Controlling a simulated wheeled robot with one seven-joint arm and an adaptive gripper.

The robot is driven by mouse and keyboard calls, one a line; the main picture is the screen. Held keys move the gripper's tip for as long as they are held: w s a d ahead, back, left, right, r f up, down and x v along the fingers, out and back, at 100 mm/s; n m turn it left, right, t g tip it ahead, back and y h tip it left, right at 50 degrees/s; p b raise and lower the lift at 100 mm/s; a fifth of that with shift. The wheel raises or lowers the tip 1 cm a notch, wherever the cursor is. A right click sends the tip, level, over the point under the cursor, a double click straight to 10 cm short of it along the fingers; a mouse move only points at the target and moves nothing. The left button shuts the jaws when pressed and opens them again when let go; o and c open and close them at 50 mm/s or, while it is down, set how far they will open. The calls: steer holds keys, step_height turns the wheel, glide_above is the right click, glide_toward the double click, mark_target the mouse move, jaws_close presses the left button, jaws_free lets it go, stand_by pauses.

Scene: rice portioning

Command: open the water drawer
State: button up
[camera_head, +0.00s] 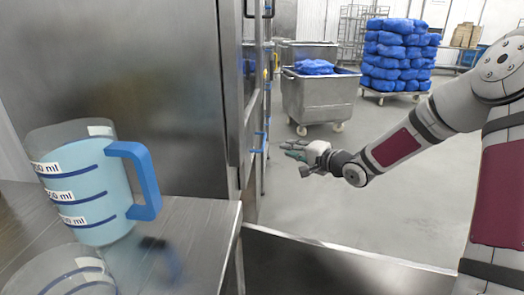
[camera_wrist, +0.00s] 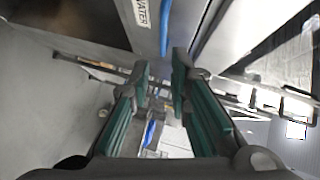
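The water drawer's metal front (camera_wrist: 188,12) with a "WATER" label (camera_wrist: 142,12) shows at the top of the wrist view. A blue handle (camera_wrist: 166,22) runs beside the label. My gripper (camera_wrist: 160,72) is open and empty, its two green fingers apart, with the blue handle ahead of the gap between their tips. In the head view my gripper (camera_head: 288,150) points left toward the cabinet's side and a blue handle (camera_head: 259,142) there, a short gap apart. I cannot tell from these views whether the drawer is fully shut.
A clear measuring jug (camera_head: 85,185) with a blue handle and bluish liquid stands on the metal counter (camera_head: 190,225) at left. A second clear jug (camera_head: 60,275) is at the bottom edge. A metal cart (camera_head: 318,100) and blue sacks (camera_head: 398,55) stand behind. Floor around my arm is clear.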

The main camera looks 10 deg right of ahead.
mark_target(264, 139)
steer(key=shift+m+y, duration=0.3)
steer(key=b+x, duration=0.4)
steer(key=x, duration=1)
steer(key=shift+w+d+b, duration=0.1)
steer(key=shift+d+b, duration=0.1)
steer(key=shift+b, duration=0.15)
steer(key=shift+c, duration=0.3)
jaws_close()
